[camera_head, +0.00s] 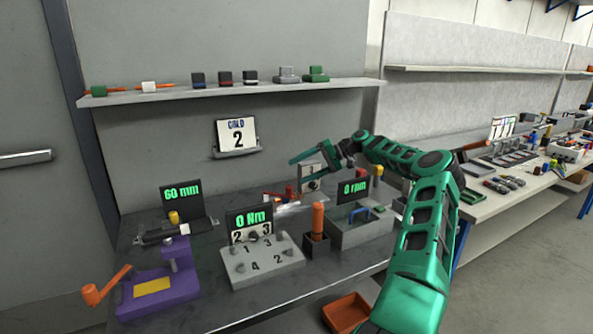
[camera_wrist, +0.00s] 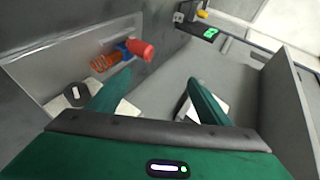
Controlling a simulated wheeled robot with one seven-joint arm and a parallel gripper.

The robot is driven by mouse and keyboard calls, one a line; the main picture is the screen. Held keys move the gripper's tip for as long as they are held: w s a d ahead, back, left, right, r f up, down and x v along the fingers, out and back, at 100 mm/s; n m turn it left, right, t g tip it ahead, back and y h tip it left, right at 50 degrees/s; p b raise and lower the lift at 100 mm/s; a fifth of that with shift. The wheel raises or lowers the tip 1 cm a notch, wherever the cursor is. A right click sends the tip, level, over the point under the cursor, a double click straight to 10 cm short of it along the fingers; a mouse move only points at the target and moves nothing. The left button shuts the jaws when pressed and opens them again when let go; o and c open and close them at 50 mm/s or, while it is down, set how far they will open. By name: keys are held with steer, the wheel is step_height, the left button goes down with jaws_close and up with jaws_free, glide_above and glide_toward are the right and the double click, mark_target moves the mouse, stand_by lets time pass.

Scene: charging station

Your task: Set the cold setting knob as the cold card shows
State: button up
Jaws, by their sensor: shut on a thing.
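The cold card (camera_head: 238,134) hangs on the back wall and reads "COLD 2". A small pale plate with a dark knob (camera_head: 313,184) stands upright at the back of the bench, just below my gripper (camera_head: 305,160). A pale plate with a dark knob also shows in the wrist view (camera_wrist: 75,93), left of my left finger and apart from it. I cannot tell which knob is the cold setting knob. In the wrist view my fingers (camera_wrist: 155,85) stand apart, with pale pieces partly hidden behind them. What they hold I cannot make out.
A "0 Nm" display (camera_head: 249,219) stands behind a grey numbered block (camera_head: 262,262). A "0 rpm" display (camera_head: 353,190), an orange-handled tool (camera_head: 318,218) and a purple vise (camera_head: 160,290) crowd the bench. The shelf (camera_head: 230,91) runs above the card.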

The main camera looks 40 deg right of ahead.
steer(key=shift+a+r, duration=0.5)
steer(key=shift+a, duration=0.35)
steer(key=shift+c, duration=1.1)
steer(key=shift+a+r, duration=0.35)
steer(key=shift+a, duration=0.15)
